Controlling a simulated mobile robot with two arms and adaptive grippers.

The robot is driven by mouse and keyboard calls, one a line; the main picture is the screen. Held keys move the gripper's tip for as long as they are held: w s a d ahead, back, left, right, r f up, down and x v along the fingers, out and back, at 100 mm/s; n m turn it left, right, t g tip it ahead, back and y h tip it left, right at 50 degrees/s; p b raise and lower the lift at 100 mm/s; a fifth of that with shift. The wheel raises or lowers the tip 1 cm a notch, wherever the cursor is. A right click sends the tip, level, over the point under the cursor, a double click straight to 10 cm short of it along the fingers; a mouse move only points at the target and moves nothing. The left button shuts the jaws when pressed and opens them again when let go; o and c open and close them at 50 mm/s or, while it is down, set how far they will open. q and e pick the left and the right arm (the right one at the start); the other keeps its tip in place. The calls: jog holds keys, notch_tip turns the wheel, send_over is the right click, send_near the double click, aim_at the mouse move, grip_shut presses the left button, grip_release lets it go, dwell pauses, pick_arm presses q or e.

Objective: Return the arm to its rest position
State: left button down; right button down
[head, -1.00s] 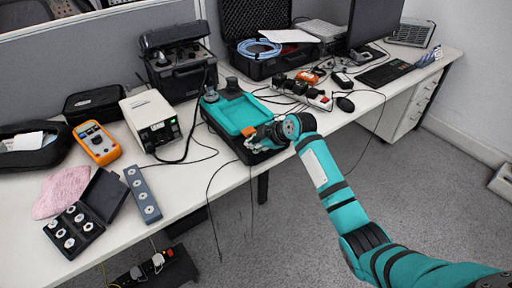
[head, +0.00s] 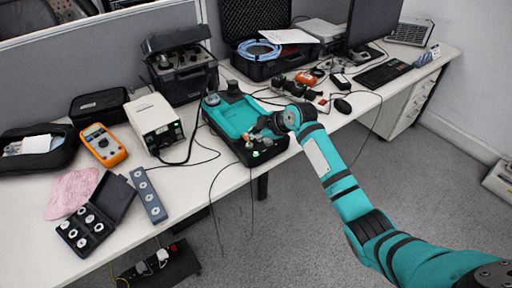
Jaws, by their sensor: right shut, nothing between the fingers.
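My right arm (head: 347,195), teal with black bands, comes in from the lower right and reaches over the table's front edge. Its gripper (head: 261,128) is small, dark and partly hidden against the teal and black calibration device (head: 230,117). It is shut and empty, at the right front of the device by its knobs and buttons. I cannot tell whether it touches the device. My left gripper is not in view.
The white table (head: 198,193) carries an orange multimeter (head: 103,145), a white instrument box (head: 154,122), an open sensor case (head: 88,228) and a grey strip (head: 148,195). A power strip and cables lie behind the gripper.

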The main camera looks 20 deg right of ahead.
dwell(0.4)
jog(key=s+a+f+m+g+h, duration=0.1)
jog(key=s+f+m, duration=0.3)
jog(key=s, duration=0.7)
jog(key=s+a+f+m+g+h, duration=0.1)
jog(key=s+f+m+g, duration=0.1)
jog(key=s+f, duration=0.7)
jog(key=s+d+r+m+h, duration=0.1)
jog(key=s+m, duration=0.1)
jog(key=s, duration=0.5)
jog(key=s+d+r+m+g+h, duration=0.1)
jog(key=s+d+r+m, duration=0.15)
jog(key=s, duration=0.55)
jog(key=s+d+r+m+h, duration=0.1)
jog(key=s+m, duration=0.2)
jog(key=s, duration=0.4)
notch_tip(320, 180, down, 24)
jog(key=g, duration=0.1)
jog(key=s+d+f+g, duration=0.1)
jog(key=s+d+f, duration=0.1)
jog(key=s+f, duration=1.5)
jog(key=shift+d+f+n+g, duration=0.25)
jog(key=shift+f+n+g, duration=0.1)
jog(key=shift+f, duration=0.2)
